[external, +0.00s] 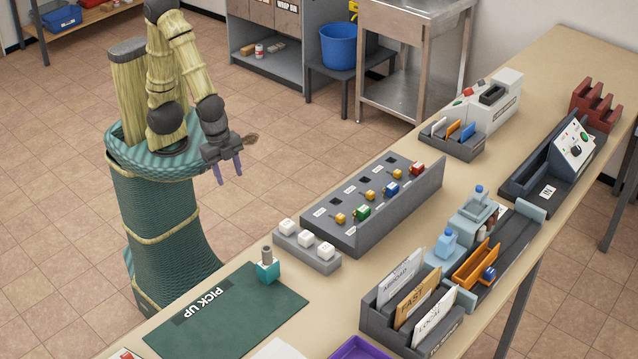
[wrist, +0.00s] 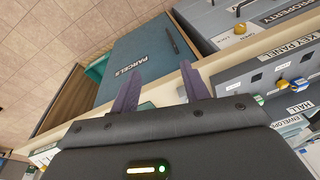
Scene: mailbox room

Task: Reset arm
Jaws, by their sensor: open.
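My arm (external: 190,62) is folded close above my base, with its end pointing down. My gripper (external: 227,182) hangs in front of my base, to the left of the long counter and apart from it. Its two purple fingers are spread, with nothing between them. In the wrist view the open fingers (wrist: 161,72) point toward the edge of a box or cabinet with a blue top marked PARCELS (wrist: 140,58).
The counter (external: 560,75) carries a grey key panel (external: 372,228), white buttons (external: 304,241), a green PICK UP mat (external: 225,315), a teal stamp-like item (external: 267,268) and an envelope sorter (external: 412,310). A steel table (external: 410,50) and blue bucket (external: 341,45) stand behind. Floor left is clear.

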